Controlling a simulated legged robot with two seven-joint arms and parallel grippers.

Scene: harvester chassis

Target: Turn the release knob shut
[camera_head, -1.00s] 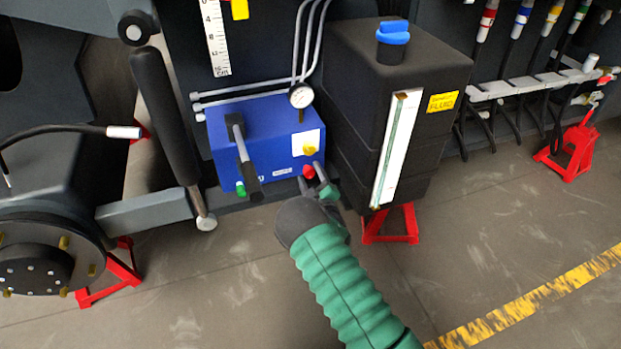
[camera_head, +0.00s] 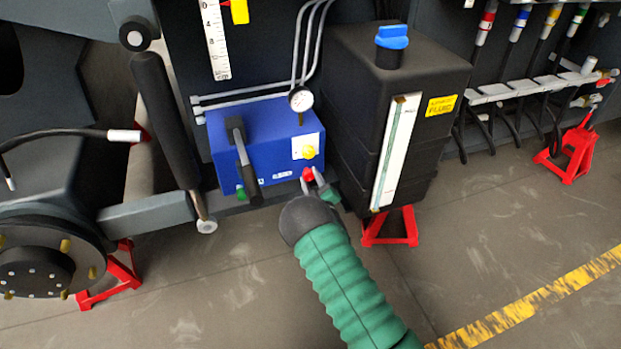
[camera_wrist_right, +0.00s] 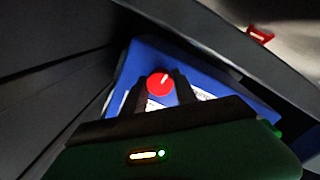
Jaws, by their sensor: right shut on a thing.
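The red release knob (camera_head: 307,174) sits low on the front right of the blue pump box (camera_head: 228,158). My right gripper (camera_head: 312,178) reaches it from below with its fingers shut around the knob. In the right wrist view the red knob (camera_wrist_right: 159,84) shows between the two dark fingers of the gripper (camera_wrist_right: 160,88), and a short white mark is on its face. The mark points up and to the right in that view. My left gripper is not in view.
A yellow knob (camera_head: 309,152) on a white plate is just above. A black lever (camera_head: 246,168) sticks out on the left, above a green part (camera_head: 240,192). The black fluid tank (camera_head: 362,120) stands close on the right. A gauge (camera_head: 300,99) sits on top. The floor in front is clear.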

